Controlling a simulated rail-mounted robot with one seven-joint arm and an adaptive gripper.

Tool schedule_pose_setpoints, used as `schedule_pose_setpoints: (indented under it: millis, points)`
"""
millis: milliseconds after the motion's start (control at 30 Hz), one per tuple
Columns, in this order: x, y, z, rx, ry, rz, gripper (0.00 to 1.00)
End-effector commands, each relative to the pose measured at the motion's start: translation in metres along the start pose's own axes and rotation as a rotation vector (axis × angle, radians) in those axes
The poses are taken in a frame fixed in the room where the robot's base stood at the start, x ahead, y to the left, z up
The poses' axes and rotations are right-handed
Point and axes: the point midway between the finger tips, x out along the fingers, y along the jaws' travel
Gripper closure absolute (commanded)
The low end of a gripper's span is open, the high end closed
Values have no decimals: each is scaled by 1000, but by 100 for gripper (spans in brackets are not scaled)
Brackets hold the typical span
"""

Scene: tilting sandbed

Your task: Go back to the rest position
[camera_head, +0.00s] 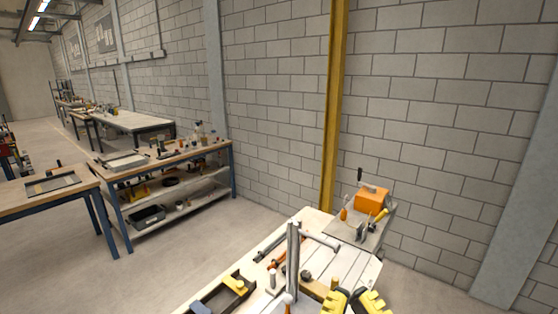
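My gripper (353,297) shows at the bottom edge of the head view as two yellow-and-black fingers. The fingertips stand apart with a narrow gap between them, and nothing shows held there. The rest of my gripper is cut off by the frame. It appears over the near right part of a pale worktable (352,268). The rest position itself is not marked in view.
A grey upright post with a side arm (292,255) stands on the worktable. Around it lie tools and a black tray (222,297) with a yellow piece. An orange block (371,199) sits at the back right, before the wall. Open floor (190,258) lies left.

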Motion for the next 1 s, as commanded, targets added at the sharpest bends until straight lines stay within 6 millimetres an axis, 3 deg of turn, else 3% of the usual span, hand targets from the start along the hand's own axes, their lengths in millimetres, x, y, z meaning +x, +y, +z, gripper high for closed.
schedule_pose_setpoints:
  millis: [33,533,700,1000]
  points:
    - [16,0,-41,1,0,0,100]
    - [90,-1,-238,7,0,0,100]
    - [102,-1,-268,8,0,0,100]
    - [102,-1,-269,8,0,0,100]
